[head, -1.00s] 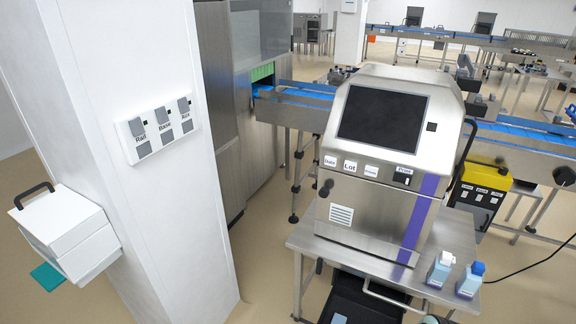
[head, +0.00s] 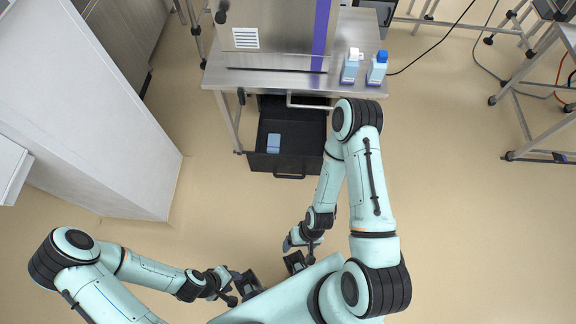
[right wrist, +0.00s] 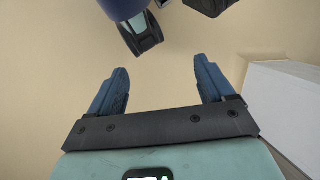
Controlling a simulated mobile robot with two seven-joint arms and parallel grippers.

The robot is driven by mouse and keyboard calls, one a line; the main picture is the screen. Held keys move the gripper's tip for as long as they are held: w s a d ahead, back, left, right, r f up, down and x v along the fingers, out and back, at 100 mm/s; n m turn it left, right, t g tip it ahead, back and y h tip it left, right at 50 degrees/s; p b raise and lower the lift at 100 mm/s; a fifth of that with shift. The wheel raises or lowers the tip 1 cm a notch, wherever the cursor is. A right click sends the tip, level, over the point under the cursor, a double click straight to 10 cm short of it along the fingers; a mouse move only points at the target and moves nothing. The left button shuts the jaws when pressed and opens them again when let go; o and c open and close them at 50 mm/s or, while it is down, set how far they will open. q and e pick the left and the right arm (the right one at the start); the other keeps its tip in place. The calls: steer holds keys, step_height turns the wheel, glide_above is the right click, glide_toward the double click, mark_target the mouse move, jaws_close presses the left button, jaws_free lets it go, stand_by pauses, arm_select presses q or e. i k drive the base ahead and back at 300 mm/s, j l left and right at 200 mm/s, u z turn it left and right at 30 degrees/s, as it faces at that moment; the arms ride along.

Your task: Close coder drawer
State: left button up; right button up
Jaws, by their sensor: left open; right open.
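The coder drawer (head: 289,168) is a black open-topped drawer under the steel table. It is pulled out toward me, with its handle (head: 289,177) on the front edge. A light blue box (head: 273,143) lies inside it. My right gripper (head: 288,243) is open and empty, well short of the drawer front; its two blue fingers (right wrist: 160,85) stand apart in the right wrist view, over bare floor. My left gripper (head: 237,275) is open, low and left of the right one, away from the drawer. Its fingers are small and partly hidden in the head view.
The steel table (head: 225,77) carries the coder cabinet (head: 270,38) and two bottles, one white-capped (head: 350,66) and one blue-capped (head: 376,69). A white pillar (head: 90,130) stands at the left. The floor between my grippers and the drawer is clear. Conveyor legs stand at far right.

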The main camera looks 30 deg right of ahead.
mark_target(304, 134)
steer(key=z, duration=0.4)
steer(key=i+z, duration=0.1)
steer(key=z, duration=0.3)
steer(key=j+z, duration=0.1)
steer(key=z, duration=0.35)
steer(key=j+z, duration=0.1)
steer(key=z, duration=0.3)
steer(key=i, duration=0.05)
